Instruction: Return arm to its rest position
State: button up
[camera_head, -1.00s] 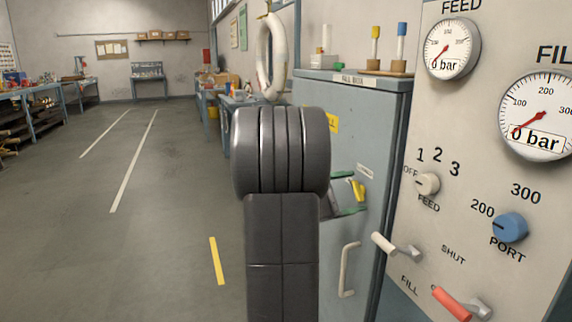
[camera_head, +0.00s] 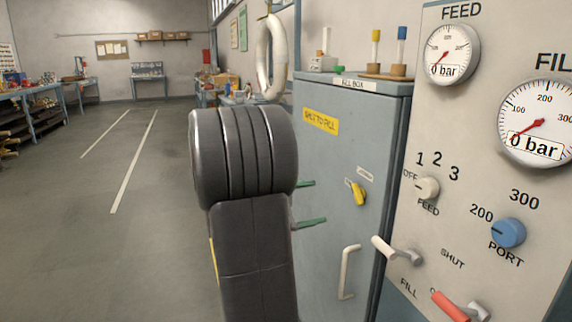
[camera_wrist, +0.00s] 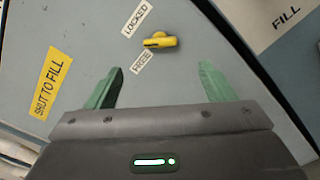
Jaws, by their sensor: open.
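My dark grey arm (camera_head: 245,160) stands in the middle of the head view and hides part of the fill box. The green fingertips of my gripper (camera_head: 309,203) show just to its right, in front of the blue-grey fill box door (camera_head: 325,155). In the wrist view my gripper (camera_wrist: 160,88) is open, its two green fingers wide apart with nothing between them. The yellow latch knob (camera_head: 358,194) sits apart from the fingers, to their right in the head view. In the wrist view the knob (camera_wrist: 160,41) lies beyond the fingertips, between the LOCKED and FREE labels.
The panel (camera_head: 470,185) at right has gauges reading 0 bar, a blue port knob (camera_head: 508,233), a white lever (camera_head: 385,247) and a red lever (camera_head: 450,306). The fill box has a door handle (camera_head: 348,272). Open floor (camera_head: 100,230) lies left.

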aim_at(355, 194)
jog(key=b+x, duration=0.1)
jog(key=x, duration=1.1)
jog(key=shift+d, duration=0.25)
jog(key=shift+a+r+n+p, duration=0.1)
jog(key=shift+r+n+p, duration=0.2)
jog(key=shift+p, duration=0.5)
jog(key=shift+a+n+p, duration=0.1)
jog(key=shift+n+p, duration=0.4)
jog(key=shift+p, duration=0.4)
jog(key=n+p, duration=0.3)
jog(key=p, duration=0.3)
jog(key=shift+w+n+p, duration=0.15)
jog(key=shift+n+p, duration=0.2)
jog(key=shift+n, duration=0.05)
jog(key=n+p, duration=0.3)
jog(key=p, duration=0.3)
jog(key=shift+n, duration=0.3)
jog(key=v, duration=0.3)
jog(key=b+v, duration=0.1)
jog(key=v, duration=0.1)
jog(key=shift+w+f, duration=0.1)
jog(key=shift+f, duration=0.2)
jog(key=shift+v, duration=0.9)
jog(key=shift+r, duration=0.15)
